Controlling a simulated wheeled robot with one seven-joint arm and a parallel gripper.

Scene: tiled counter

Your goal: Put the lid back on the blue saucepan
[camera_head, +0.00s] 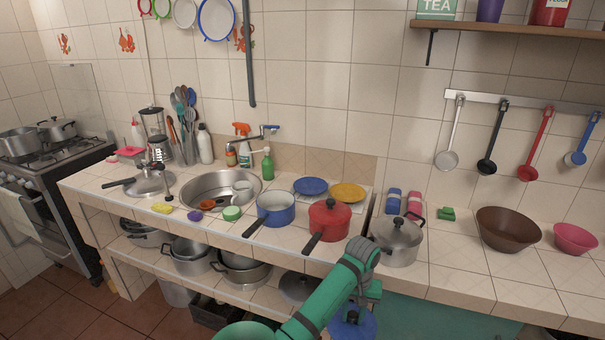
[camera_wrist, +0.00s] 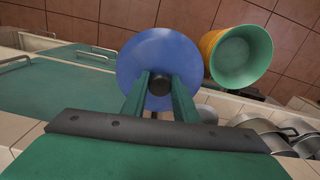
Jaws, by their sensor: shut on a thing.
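The blue saucepan (camera_head: 275,212) stands uncovered on the tiled counter near its front edge, right of the sink, its handle pointing to the front left. The blue lid (camera_head: 366,328) is in my gripper, low in front of the counter and right of the saucepan. The head view shows only part of the lid behind the gripper. In the wrist view the round blue lid (camera_wrist: 134,64) hangs with its dark knob between the two green fingers. My gripper (camera_wrist: 160,88) is shut on that knob.
A red lidded saucepan (camera_head: 329,218) stands right of the blue one, and a steel lidded pot (camera_head: 396,243) farther right. Blue (camera_head: 310,185) and yellow (camera_head: 347,192) plates lie behind. The sink (camera_head: 220,188) is to the left. The counter's front edge lies between lid and saucepan.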

